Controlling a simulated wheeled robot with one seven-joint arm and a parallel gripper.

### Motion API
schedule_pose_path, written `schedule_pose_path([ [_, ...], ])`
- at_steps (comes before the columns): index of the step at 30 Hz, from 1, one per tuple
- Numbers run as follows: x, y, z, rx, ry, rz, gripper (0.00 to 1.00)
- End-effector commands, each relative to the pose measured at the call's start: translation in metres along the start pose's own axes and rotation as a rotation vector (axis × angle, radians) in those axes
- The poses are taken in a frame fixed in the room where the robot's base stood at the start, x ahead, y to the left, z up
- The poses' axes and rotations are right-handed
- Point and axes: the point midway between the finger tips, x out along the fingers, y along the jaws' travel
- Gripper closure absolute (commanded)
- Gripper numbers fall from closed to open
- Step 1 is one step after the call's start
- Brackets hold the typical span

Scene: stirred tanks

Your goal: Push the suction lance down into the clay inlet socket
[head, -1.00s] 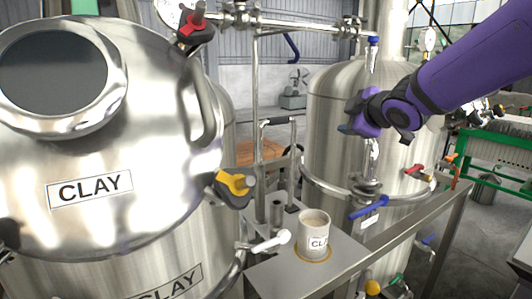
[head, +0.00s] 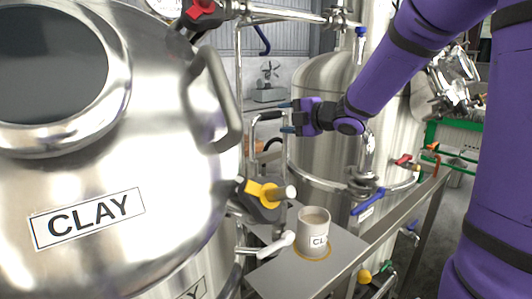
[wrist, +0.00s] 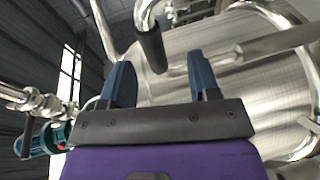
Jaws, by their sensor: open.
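The suction lance (head: 251,140) is a bent steel pipe with a black grip on its upper bend, standing behind the yellow-handled valve. In the wrist view its dark grip (wrist: 152,48) hangs ahead of the fingers, roughly between them. My gripper (head: 284,117) is open, with blue fingers just right of the lance's upper bend in the head view. The fingers also show in the wrist view (wrist: 161,82), with nothing clamped between them. The clay inlet socket is hidden behind the valve, so I cannot tell how the lance's lower end sits.
A large CLAY tank (head: 130,150) fills the left. The yellow-handled valve (head: 266,192) juts out in front of the lance. A cup (head: 313,232) marked CLAY stands on the steel shelf (head: 295,278). Another tank (head: 318,140) is behind my gripper.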

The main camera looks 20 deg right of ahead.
Motion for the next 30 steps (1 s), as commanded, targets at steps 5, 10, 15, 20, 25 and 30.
schedule_pose_path([
  [5, 0.008, 0.001, -0.001, 0.0, 0.002, -0.001, 0.44],
  [10, 0.026, 0.006, -0.004, 0.0, 0.002, -0.001, 0.44],
  [15, 0.05, 0.007, -0.006, 0.0, 0.002, -0.001, 0.44],
  [20, 0.056, 0.007, -0.005, 0.001, 0.0, 0.0, 0.44],
  [25, 0.055, 0.007, -0.005, 0.001, 0.0, 0.0, 0.53],
  [30, 0.055, 0.007, -0.005, 0.001, 0.0, 0.0, 0.92],
])
